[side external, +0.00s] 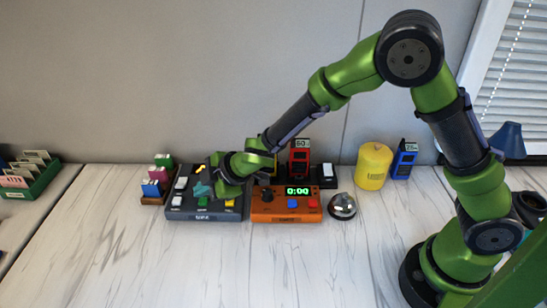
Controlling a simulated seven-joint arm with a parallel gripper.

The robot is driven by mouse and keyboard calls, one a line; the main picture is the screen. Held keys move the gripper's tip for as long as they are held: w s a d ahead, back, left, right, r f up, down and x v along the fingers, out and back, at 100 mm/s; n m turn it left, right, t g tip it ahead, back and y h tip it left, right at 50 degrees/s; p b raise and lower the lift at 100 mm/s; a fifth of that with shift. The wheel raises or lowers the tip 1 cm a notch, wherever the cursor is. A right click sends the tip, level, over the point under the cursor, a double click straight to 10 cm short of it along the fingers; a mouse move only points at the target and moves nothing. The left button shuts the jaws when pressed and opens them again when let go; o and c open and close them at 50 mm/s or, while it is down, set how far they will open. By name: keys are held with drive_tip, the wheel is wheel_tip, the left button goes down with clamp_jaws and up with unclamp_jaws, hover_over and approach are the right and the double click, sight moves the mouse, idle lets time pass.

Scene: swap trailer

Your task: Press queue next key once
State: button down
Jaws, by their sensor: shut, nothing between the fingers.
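A dark key panel (204,215) lies on the table left of centre, with white, yellow and green keys along its front and white keys on its left side. The key labels are too small to read, so I cannot tell which one is the queue next key. My gripper (214,187) is shut and empty over the middle of this panel. My wrist hides the panel's back right part. I cannot tell whether the fingertips touch a key.
An orange timer box (287,215) reading 0:00 stands right of the panel, then a silver bell (342,206). A yellow cylinder (373,167) and a blue device (404,160) stand behind. A small rack (157,181) stands left. The front table is clear.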

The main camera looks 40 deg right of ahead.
sight(206, 201)
drive_tip(key=shift+f, duration=0.35)
drive_tip(key=shift+f, duration=0.55)
idle(0.8)
drive_tip(key=shift+r, duration=1)
drive_tip(key=shift+r, duration=2.5)
